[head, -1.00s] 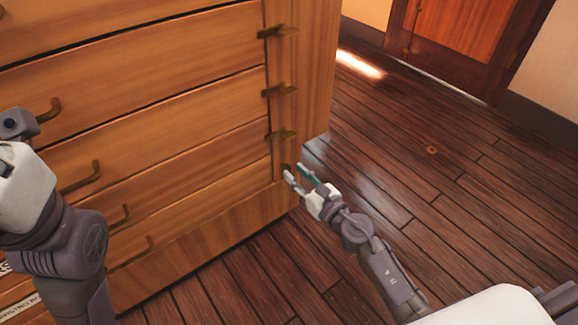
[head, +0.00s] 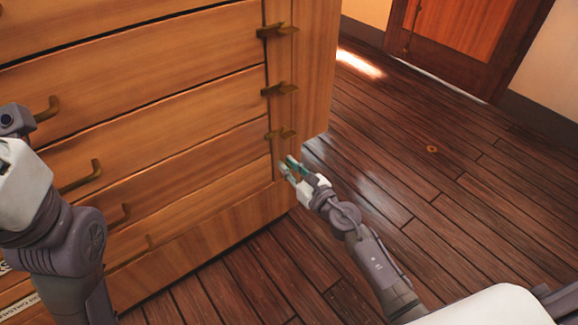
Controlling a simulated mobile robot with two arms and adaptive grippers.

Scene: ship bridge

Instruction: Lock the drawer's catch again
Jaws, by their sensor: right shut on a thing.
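The wooden chest has several drawers, each with a brass handle; the lowest drawer (head: 200,207) looks shut, its handle (head: 148,242) near its middle. Brass catches run down the chest's right post: a top one (head: 277,31), a middle one (head: 279,90) and a lower one (head: 280,133), each reaching across toward the drawer edge. My right gripper (head: 287,167) is at the post beside the lowest drawer's right end, shut on the lowest catch, which its fingers hide; I cannot tell how that catch is turned. My left arm shows at the left, its fingertips out of view.
Dark plank floor (head: 430,200) is open to the right of the chest. A small brass ring (head: 432,149) lies on it. A wooden door (head: 460,35) stands in the far wall.

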